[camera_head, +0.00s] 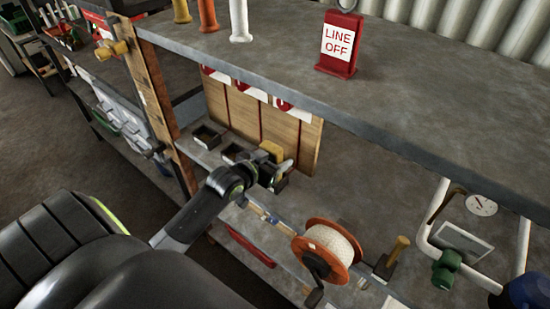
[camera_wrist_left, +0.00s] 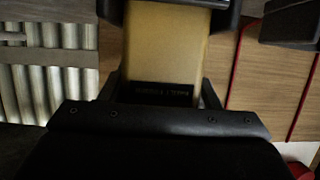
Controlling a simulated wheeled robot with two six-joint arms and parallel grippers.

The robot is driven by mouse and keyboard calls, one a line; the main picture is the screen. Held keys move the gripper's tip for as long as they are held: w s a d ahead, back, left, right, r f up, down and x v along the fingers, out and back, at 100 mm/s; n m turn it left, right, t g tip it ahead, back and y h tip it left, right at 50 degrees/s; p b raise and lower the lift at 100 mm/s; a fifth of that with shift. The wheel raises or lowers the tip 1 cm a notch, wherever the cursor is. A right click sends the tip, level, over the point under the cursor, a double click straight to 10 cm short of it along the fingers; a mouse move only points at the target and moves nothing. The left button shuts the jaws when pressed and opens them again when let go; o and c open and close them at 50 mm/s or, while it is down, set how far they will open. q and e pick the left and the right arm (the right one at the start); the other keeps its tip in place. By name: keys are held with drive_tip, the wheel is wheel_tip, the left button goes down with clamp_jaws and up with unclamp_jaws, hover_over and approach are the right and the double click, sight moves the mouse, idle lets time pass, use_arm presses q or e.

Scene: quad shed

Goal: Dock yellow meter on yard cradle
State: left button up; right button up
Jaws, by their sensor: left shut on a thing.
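My left gripper (camera_head: 270,172) is shut on the yellow meter (camera_head: 271,151), which sits at the wooden back board, above a row of small black cradles. In the left wrist view the meter (camera_wrist_left: 165,45) fills the middle between the fingers, with a dark label strip at its near end. Two black cradles, one at the left (camera_head: 206,137) and one in the middle (camera_head: 234,153), look empty. A third cradle (camera_head: 281,183) is partly hidden by my gripper. I cannot tell which is the yard cradle, or whether the meter touches one. My right gripper is not in view.
The wooden board (camera_head: 240,108) has red dividing strips. A grey upper shelf (camera_head: 290,60) overhangs it, carrying a red "LINE OFF" sign (camera_head: 339,45). A wooden post (camera_head: 155,95) stands left. An orange cable reel (camera_head: 328,250) and a wooden-handled tool (camera_head: 393,258) are at lower right.

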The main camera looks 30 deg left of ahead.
use_arm(q)
drive_tip(key=shift+f, duration=0.15)
drive_tip(key=o, duration=1.2)
drive_tip(key=v, duration=1.2)
drive_tip(key=shift+r, duration=0.2)
